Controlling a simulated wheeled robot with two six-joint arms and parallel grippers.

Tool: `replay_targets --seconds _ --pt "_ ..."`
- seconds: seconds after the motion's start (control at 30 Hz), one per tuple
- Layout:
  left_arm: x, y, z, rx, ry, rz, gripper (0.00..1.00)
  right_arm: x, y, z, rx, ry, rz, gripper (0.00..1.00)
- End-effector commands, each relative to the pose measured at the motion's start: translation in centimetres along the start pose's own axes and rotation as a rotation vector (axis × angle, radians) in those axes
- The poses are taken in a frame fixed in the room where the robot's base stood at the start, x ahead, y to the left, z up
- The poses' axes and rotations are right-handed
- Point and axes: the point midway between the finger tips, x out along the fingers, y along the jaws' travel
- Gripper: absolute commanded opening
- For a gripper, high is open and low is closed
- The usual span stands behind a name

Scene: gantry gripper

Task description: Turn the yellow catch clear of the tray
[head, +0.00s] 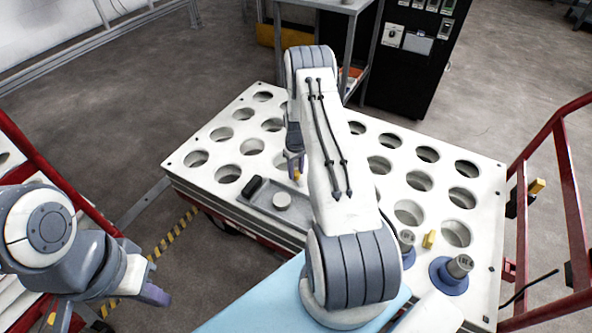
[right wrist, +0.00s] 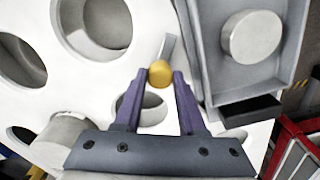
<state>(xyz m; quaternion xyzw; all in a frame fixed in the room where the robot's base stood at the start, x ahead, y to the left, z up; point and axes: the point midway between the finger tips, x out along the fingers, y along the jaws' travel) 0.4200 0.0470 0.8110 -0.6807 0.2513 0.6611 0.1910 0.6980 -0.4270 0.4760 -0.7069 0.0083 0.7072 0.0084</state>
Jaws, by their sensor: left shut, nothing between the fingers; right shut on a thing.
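The yellow catch (right wrist: 160,74) has a round yellow knob and a short grey lever. In the right wrist view my right gripper (right wrist: 160,80) is shut on the knob. The lever points away from the fingers, beside the tray's rim, over the white top; I see no part of it across the tray. In the head view my right gripper (head: 296,172) is beside the tray's far side, partly hidden by my arm. My left gripper (head: 155,294) is shut and empty, away at lower left.
The white bench (head: 345,195) has several round holes. A black cabinet (head: 408,65) stands behind. Floor is free at left.

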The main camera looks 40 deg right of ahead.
Motion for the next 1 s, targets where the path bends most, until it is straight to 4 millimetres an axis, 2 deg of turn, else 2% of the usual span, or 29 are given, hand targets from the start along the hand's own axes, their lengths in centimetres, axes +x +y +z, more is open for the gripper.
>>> replay_targets --seconds 0.5,0.7,1.0 --pt "-0.31 0.02 -0.02 0.000 0.000 0.000 0.00 -0.09 0.00 -0.11 -0.442 0.002 0.001 0.00" --pt "-0.36 0.03 -0.02 0.000 0.000 0.000 0.00 -0.09 0.00 -0.12 -0.550 0.002 0.001 0.00" --pt "-0.38 0.03 -0.02 0.000 0.000 0.000 0.00 -0.09 -0.01 -0.13 -0.622 0.002 0.001 0.00"
